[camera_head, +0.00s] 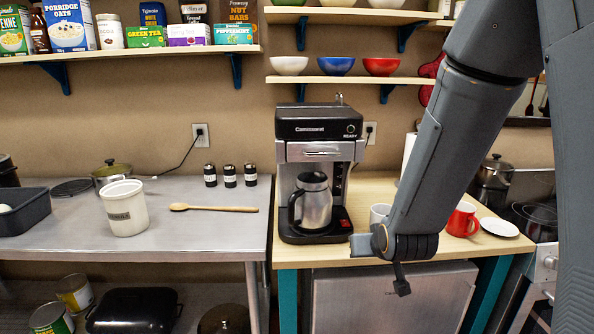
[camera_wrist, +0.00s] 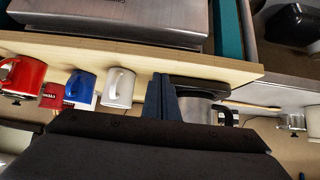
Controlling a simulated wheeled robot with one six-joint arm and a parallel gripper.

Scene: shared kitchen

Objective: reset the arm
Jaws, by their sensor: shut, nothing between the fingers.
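My arm reaches down from the upper right in the head view, in front of the wooden counter (camera_head: 300,254). My gripper (camera_head: 402,284) is at its lower end, near the counter's front edge and right of the coffee maker (camera_head: 318,125). In the wrist view, which is upside down, my gripper (camera_wrist: 160,97) shows its fingers together, with nothing between them. The arm hides part of the counter and what stands behind it.
A white mug (camera_head: 380,213), a red mug (camera_head: 462,220) and a white saucer (camera_head: 499,228) stand on the counter. A blue mug (camera_wrist: 80,87) shows in the wrist view. A steel carafe (camera_head: 313,200) sits in the coffee maker. Shelves with bowls (camera_head: 337,66) are above.

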